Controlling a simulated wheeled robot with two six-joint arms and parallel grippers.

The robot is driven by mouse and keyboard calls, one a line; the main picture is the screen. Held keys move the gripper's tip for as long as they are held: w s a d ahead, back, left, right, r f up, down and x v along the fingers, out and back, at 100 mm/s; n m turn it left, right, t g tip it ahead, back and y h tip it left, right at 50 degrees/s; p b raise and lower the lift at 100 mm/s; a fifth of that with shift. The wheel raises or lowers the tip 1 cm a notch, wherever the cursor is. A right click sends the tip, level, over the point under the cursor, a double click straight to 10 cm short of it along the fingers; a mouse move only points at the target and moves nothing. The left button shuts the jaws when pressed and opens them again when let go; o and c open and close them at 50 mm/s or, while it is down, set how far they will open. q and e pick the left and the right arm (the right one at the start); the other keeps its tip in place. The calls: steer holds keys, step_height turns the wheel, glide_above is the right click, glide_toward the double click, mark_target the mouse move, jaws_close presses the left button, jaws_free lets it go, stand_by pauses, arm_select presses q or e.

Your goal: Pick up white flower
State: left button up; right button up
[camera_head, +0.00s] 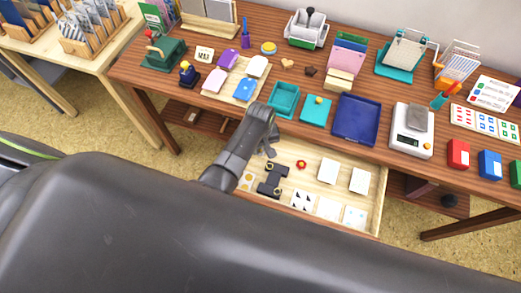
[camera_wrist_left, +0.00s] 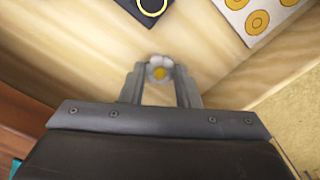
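The white flower with a yellow centre shows in the left wrist view (camera_wrist_left: 160,68) between the two fingertips of my left gripper (camera_wrist_left: 161,80). Its petals fill the gap, and the fingers appear shut on it from both sides. I cannot tell whether it is clear of the drawer floor. In the head view my left gripper (camera_head: 268,151) is over the left back part of the open wooden drawer (camera_head: 312,176), and the flower is hidden there. My right gripper is not in view.
The drawer holds a red flower (camera_head: 301,164), a dark piece with rings (camera_head: 272,180), and several white cards and patterned tiles. The tabletop (camera_head: 385,165) above is crowded: a teal tray (camera_head: 284,99), a blue tray (camera_head: 357,119) and a scale (camera_head: 410,145) stand near its front edge.

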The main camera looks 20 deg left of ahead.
arm_select(q)
steer(key=shift+c, duration=0.8)
steer(key=shift+r, duration=0.1)
